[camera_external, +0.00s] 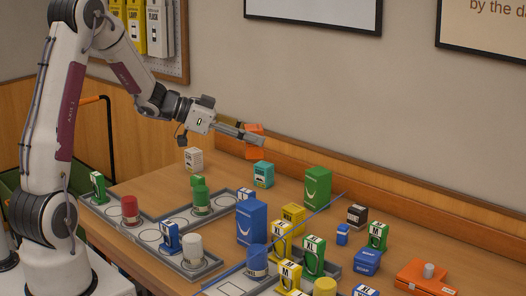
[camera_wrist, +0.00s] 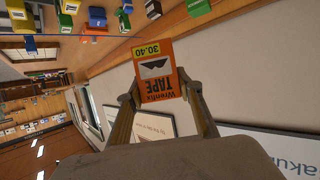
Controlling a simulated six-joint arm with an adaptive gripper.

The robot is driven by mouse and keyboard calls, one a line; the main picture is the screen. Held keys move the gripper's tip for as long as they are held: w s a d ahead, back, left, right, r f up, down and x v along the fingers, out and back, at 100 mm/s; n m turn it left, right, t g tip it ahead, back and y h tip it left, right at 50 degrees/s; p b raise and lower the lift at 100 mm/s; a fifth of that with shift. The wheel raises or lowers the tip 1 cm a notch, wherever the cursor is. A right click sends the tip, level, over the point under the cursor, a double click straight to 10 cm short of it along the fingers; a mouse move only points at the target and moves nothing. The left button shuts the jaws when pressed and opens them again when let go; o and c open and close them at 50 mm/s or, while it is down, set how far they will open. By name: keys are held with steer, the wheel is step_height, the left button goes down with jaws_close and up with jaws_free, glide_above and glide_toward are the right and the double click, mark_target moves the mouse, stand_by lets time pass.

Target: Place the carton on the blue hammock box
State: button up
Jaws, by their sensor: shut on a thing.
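An orange carton (camera_wrist: 157,68) with a "TAPE" label is held between the fingertips of my gripper (camera_wrist: 160,92) in the wrist view, its lettering upside down. In the external view my gripper (camera_external: 257,137) is raised above the back of the table, and parts of the orange carton (camera_external: 254,154) show around the fingers. The blue hammock box (camera_external: 252,223) stands upright near the middle of the table, with a white hammock mark on its front. The carton is well above it, towards the back wall, and apart from it. The box's top looks clear.
A green box (camera_external: 317,187) with the same mark stands behind right of the blue box. A yellow carton (camera_external: 293,215), a blue post or line (camera_external: 326,205) and several tags crowd its right side. A grey tray (camera_external: 152,226) with round slots lies left. An orange case (camera_external: 425,278) lies front right.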

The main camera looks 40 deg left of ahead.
steer(key=shift+m+g+h, duration=0.4)
steer(key=shift+m, duration=0.1)
steer(key=s+d, duration=0.1)
steer(key=s+d+f, duration=0.1)
steer(key=s, duration=0.1)
steer(key=shift+s+d+f, duration=0.15)
steer(key=shift+s+d, duration=0.15)
steer(key=shift+f, duration=0.1)
glide_above(250, 204)
steer(key=shift+a+f, duration=0.1)
steer(key=shift+f, duration=2.75)
steer(key=shift+f, duration=2.05)
steer(key=shift+f, duration=0.1)
